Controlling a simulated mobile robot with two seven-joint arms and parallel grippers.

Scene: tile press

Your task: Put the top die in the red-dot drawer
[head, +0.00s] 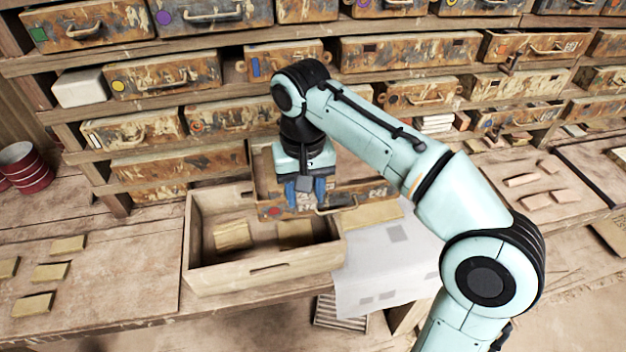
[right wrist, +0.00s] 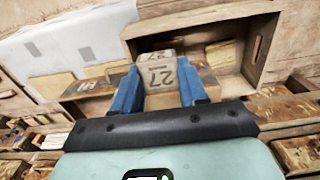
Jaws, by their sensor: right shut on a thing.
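My right gripper (head: 306,190) points down with its blue fingers over the red-dot drawer (head: 290,212), whose front carries a red dot and a handle and stands out from the shelf. The gripper is shut on a pale block, the die (right wrist: 158,76), marked "27" in the right wrist view, where it sits between the fingers (right wrist: 157,92). In the head view the die is mostly hidden by the gripper. I cannot tell whether it touches the drawer. The drawer's inside is largely hidden by the gripper. My left gripper is not in view.
An open wooden crate (head: 255,274) with tan blocks (head: 232,235) stands on the bench just in front of the drawer. White sheets (head: 385,265) lie to its right. Loose tan blocks (head: 50,272) lie at the left. Shelves of closed drawers (head: 165,75) rise behind.

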